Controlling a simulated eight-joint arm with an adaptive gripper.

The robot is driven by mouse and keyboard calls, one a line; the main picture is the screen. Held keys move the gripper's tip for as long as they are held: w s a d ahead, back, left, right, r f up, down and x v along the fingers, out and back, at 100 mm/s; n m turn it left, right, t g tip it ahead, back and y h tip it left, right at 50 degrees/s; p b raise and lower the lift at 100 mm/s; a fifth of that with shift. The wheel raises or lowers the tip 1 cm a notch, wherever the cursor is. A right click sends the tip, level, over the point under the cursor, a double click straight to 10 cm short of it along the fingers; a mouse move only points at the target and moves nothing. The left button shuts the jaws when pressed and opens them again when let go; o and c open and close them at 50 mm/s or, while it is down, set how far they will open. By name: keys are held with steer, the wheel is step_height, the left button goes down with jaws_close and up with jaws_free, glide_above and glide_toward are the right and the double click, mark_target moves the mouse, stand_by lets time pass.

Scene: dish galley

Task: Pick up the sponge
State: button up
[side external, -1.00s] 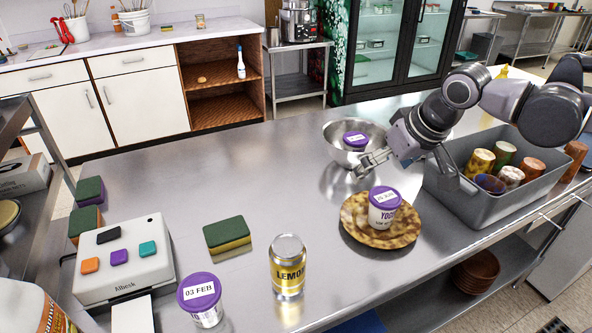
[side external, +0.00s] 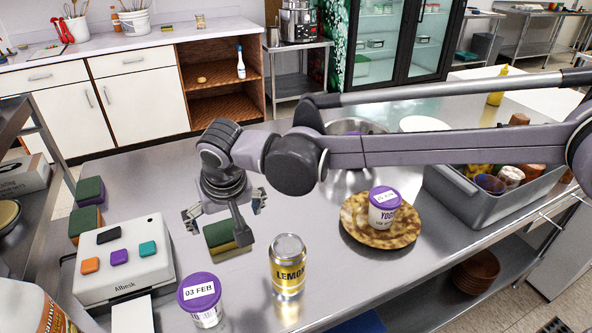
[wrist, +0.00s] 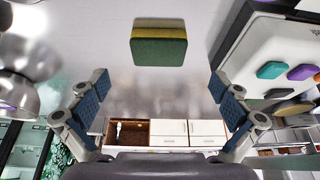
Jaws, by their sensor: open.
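A green and yellow sponge (side external: 226,239) lies on the steel counter, between the white button box and the lemon can. My gripper (side external: 226,212) is above and just behind it, pointing down, with its arm reaching in from the right. In the wrist view the sponge (wrist: 159,42) shows whole at the top centre, ahead of the gap between my fingers. My gripper (wrist: 158,103) is open there, its two blue-padded fingers wide apart with nothing between them. Part of the sponge is hidden by a finger in the side view.
A white box with coloured buttons (side external: 127,263) stands left of the sponge. A lemon can (side external: 287,267) and a purple-lidded tub (side external: 201,299) stand in front. Two more sponges (side external: 88,207) lie at the left. A yogurt tub (side external: 383,210) stands on a brown plate (side external: 352,237) at right.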

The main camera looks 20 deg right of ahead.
mark_target(228, 235)
steer(key=x, duration=1)
steer(key=shift+w+d, duration=0.15)
steer(key=shift+c, duration=0.3)
steer(key=c, duration=0.4)
